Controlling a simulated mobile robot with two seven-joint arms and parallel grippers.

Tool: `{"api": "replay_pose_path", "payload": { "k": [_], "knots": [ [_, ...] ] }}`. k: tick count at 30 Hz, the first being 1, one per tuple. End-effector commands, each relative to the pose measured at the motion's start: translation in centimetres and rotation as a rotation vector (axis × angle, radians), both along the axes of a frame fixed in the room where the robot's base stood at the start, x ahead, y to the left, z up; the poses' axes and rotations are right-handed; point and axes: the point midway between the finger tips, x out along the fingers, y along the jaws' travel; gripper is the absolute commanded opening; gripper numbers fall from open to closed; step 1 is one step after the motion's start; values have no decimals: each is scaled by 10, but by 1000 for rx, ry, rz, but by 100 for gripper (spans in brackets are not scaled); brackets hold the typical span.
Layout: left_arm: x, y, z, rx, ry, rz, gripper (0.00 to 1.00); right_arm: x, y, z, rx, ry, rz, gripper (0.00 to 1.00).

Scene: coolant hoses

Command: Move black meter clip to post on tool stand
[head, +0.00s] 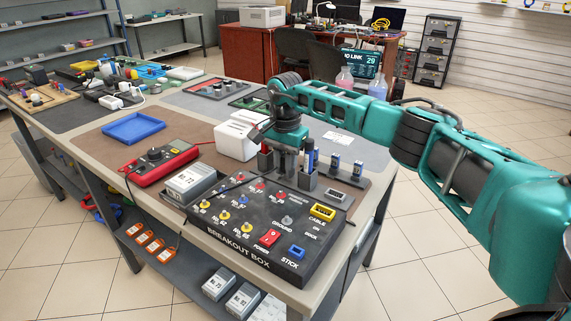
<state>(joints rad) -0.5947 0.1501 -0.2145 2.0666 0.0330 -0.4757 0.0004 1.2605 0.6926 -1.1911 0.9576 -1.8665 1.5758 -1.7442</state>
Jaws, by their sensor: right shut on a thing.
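My right gripper (287,168) points down behind the back edge of the breakout box (245,222). It is shut on what seems to be the black meter clip, which is mostly hidden by the fingers and dark parts around it. The red meter (164,165) lies on the brown mat left of the box, with a thin red lead beside it. A dark stand with short upright posts (335,162) is right of the gripper; I take it for the tool stand. The gripper is apart from these posts. My left gripper is not in view.
A white box (237,136) stands close left of my right gripper. A blue tray (133,128) lies farther left. A grey labelled block (191,181) sits beside the breakout box. Blue and dark upright items stand close around the gripper. The grey mat behind has some free room.

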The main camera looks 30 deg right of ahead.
Motion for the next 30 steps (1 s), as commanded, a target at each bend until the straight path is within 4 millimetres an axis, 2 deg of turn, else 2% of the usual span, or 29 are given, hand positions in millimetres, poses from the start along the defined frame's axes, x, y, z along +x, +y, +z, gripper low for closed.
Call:
{"api": "replay_pose_path", "payload": {
  "k": [21, 22, 30],
  "knots": [
    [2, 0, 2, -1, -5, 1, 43, 0, 0, -4, 0, 0, 0, 0],
    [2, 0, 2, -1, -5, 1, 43, 0, 0, -4, 0, 0, 0, 22],
    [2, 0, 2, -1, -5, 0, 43, 0, 0, -4, 0, 0, 0, 48]
  ]
}}
